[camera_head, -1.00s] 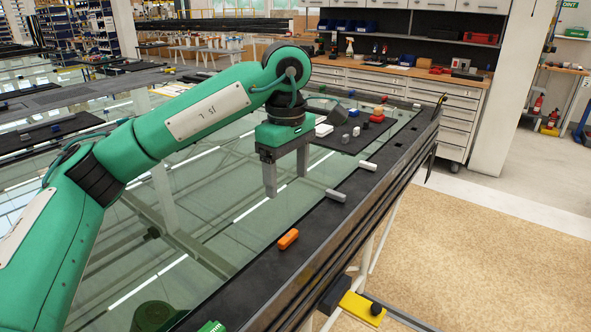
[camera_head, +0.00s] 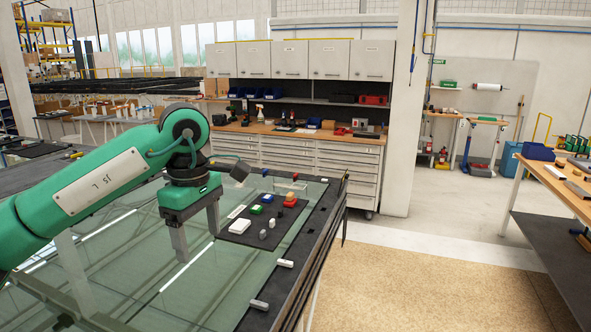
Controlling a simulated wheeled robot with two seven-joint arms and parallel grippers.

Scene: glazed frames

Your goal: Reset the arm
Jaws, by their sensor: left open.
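My left arm (camera_head: 100,182) is green and reaches in from the left over a glass-topped table (camera_head: 140,285). My left gripper (camera_head: 198,243) points down above the glass, with its two grey fingers apart and nothing between them. My right gripper is not in view.
Two light bars (camera_head: 285,263) and (camera_head: 259,305) lie on the table's dark right border (camera_head: 310,235). Behind stands a drawer cabinet (camera_head: 300,160) with a wooden worktop. A pillar (camera_head: 402,110) and a second bench (camera_head: 560,190) stand to the right. The floor between is clear.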

